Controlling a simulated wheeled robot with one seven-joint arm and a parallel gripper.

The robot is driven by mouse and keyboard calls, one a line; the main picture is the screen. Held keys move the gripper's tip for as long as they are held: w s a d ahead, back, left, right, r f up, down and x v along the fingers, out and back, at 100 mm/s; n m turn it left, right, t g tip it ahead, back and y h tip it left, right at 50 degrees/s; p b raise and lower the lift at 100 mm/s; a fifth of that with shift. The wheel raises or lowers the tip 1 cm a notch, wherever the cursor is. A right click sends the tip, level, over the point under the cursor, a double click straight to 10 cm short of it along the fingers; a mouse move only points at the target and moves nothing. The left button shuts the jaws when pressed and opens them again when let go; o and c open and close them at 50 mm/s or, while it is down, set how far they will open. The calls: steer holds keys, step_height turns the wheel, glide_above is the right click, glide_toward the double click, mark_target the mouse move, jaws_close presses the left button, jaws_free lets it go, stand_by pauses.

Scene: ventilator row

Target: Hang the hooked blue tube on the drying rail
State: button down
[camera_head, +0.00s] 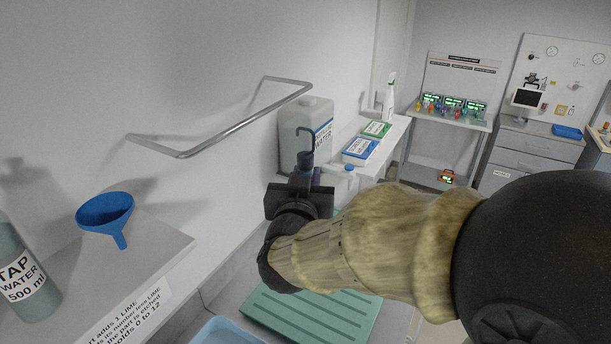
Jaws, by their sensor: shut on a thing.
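The drying rail (235,128) is a bent metal bar that juts from the white wall, left of and above my gripper. My gripper (302,184) is shut on the hooked blue tube (305,142), near the middle of the view. The tube's dark blue hook stands up above the jaws, in front of the large water container. The tube's lower part is hidden by the gripper, and how far the hook is from the rail in depth is hard to tell.
A blue funnel (106,214) and a tap water bottle (22,272) stand on the left shelf. A large water container (306,122) stands behind the hook. A green ribbed mat (312,314) and a pale blue tray (222,332) lie below. The space under the rail looks clear.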

steer(key=shift+w, duration=0.1)
steer(key=w+a+f+p, duration=0.1)
steer(key=w+a, duration=0.3)
steer(key=a, duration=0.3)
steer(key=w+a+f+p, duration=0.1)
steer(key=w+a, duration=0.3)
steer(key=a, duration=0.2)
steer(key=shift+a+p, duration=0.3)
steer(key=shift+a, duration=0.05)
stand_by(1.2)
steer(key=shift+r, duration=0.1)
steer(key=c, duration=1.1)
jaws_free()
steer(key=shift+s, duration=0.15)
